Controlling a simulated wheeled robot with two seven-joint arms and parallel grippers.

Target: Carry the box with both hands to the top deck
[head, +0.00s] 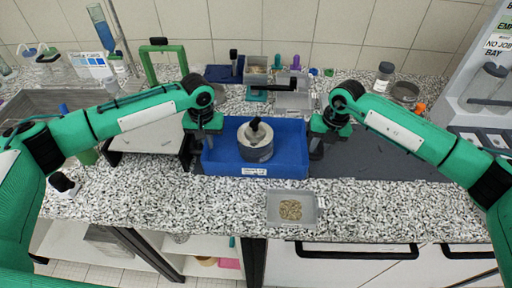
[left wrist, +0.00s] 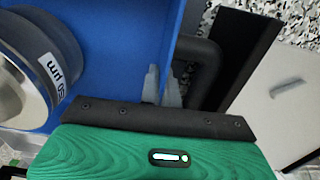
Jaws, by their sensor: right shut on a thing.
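The blue box (head: 285,170) stands on the counter in the head view, with a white label on its front. My left gripper (head: 203,149) is at the box's left end. In the left wrist view its fingers (left wrist: 162,88) lie close together on either side of the box's wall (left wrist: 168,45), shut on it, beside a dark handle (left wrist: 205,75). My right gripper (head: 316,150) is at the right end, shut on the box; its fingertips are hard to see.
A grey tray (head: 275,217) with grainy material stands near the counter's front edge. A dark flat panel (head: 372,160) lies right of the box. A white-topped unit (head: 145,136) is to the left. A balance-like device (head: 293,98) and small jars stand behind.

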